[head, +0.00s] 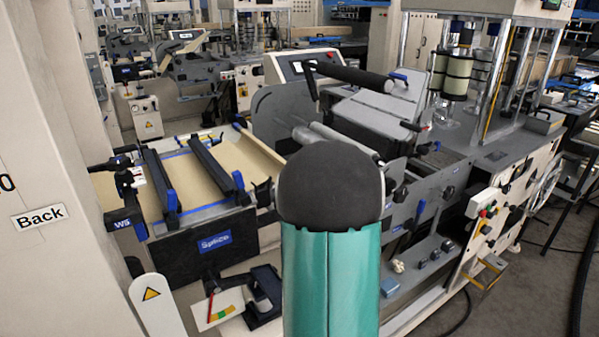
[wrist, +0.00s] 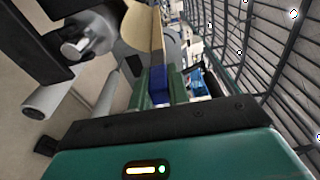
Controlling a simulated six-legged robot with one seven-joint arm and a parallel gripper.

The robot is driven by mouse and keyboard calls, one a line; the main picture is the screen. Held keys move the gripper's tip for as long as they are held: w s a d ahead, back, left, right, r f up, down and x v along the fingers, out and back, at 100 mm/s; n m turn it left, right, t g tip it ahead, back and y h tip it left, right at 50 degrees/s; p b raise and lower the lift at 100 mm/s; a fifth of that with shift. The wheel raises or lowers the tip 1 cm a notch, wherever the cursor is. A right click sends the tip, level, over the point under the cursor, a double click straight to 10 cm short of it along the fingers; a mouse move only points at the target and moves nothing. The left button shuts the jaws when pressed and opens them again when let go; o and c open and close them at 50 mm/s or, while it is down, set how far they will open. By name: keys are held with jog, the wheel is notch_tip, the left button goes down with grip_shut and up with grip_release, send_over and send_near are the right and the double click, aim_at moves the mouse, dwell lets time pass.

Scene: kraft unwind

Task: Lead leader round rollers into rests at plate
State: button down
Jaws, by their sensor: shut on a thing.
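In the wrist view, my gripper (wrist: 164,90) is shut on a blue piece (wrist: 158,78). A narrow tan kraft strip (wrist: 157,38), which looks like the leader, runs up from that piece. Whether strip and piece are joined is too small to tell. Grey rollers (wrist: 46,98) lie to the left. In the head view, my green arm hides my gripper. A black roller (head: 350,76) and a grey roller (head: 338,137) sit behind my arm. At left is the splice plate (head: 262,158) with tan web, under two black bars (head: 216,165) with blue ends. I cannot make out the rests.
A tan kraft roll (wrist: 137,24) on a grey chuck (wrist: 88,34) is close by at upper left in the wrist view. A dark wire fence (wrist: 262,48) lines its right side. In the head view, a grey machine (head: 490,150) fills the right. Bare floor shows at far right.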

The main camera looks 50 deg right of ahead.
notch_tip(320, 180, down, 20)
dwell(1.4)
jog(key=shift+f, duration=0.1)
notch_tip(320, 180, down, 15)
jog(key=shift+r, duration=0.2)
dwell(0.9)
jog(key=shift+s+d+f, duration=0.25)
jog(key=shift+d+f, duration=0.55)
